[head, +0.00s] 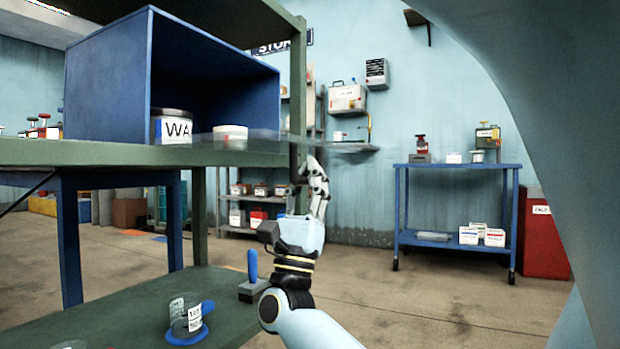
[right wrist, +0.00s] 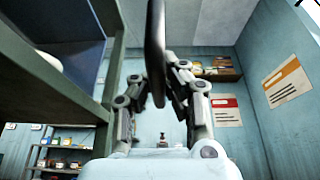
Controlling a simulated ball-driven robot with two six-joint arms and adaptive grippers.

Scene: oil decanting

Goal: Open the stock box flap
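The stock box (head: 108,72) is a blue open-fronted box on the green upper shelf at the left of the head view. Its front is open to the right. A clear, nearly level panel, which looks like its flap (head: 345,147), sticks out over the shelf edge. My right gripper (head: 316,180) is just below this panel, fingers pointing up. In the right wrist view a dark upright bar (right wrist: 155,45) lies between the fingers of my right gripper (right wrist: 160,85). I cannot tell whether they press on it. My left gripper is not in view.
A labelled tin (head: 171,128) and a white round container (head: 230,131) are at the box opening. The green lower shelf (head: 110,310) holds a blue-handled tool (head: 252,285) and clear cups on blue (head: 187,320). A blue trolley (head: 458,240) stands right, with open floor before it.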

